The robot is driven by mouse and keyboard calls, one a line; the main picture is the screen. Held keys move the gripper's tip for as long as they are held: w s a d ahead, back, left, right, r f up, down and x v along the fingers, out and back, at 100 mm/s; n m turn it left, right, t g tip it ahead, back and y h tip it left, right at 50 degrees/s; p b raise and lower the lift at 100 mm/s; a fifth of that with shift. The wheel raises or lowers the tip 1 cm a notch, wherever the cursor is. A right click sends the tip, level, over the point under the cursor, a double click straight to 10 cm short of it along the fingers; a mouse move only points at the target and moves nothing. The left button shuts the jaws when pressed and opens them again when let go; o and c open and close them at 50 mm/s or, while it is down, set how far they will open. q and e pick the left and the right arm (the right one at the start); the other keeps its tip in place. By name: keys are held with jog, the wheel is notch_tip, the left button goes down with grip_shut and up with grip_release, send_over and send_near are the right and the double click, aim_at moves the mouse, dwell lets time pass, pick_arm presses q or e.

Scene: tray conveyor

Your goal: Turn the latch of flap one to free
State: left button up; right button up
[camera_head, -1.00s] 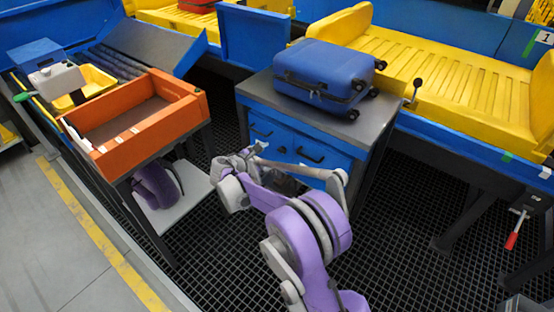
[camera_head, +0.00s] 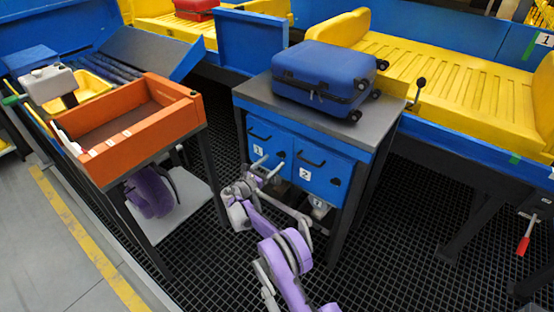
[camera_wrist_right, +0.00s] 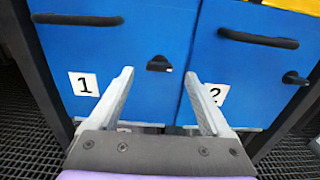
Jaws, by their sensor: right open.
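Flap one (camera_wrist_right: 115,55) is the blue door labelled 1, shut in the cabinet front; it also shows in the head view (camera_head: 266,131). Its small black latch (camera_wrist_right: 160,64) sits near its right edge, lying roughly level in the wrist view. My right gripper (camera_wrist_right: 159,73) is open and empty in front of flap one. Its fingertips lie on either side of the latch in the picture; I see no contact. In the head view the right gripper (camera_head: 270,168) is low before the cabinet. My left gripper is not in view.
Flap two (camera_wrist_right: 245,70), labelled 2, is beside flap one with its own latch (camera_wrist_right: 296,79). Black bar handles cross both flaps. A blue suitcase (camera_head: 322,75) lies on the cabinet top (camera_head: 260,92). An orange tray (camera_head: 135,150) stands left; a yellow conveyor tray (camera_head: 455,85) is right.

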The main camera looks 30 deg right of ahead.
aim_at(279, 156)
jog(key=shift+x, duration=1.9)
grip_shut()
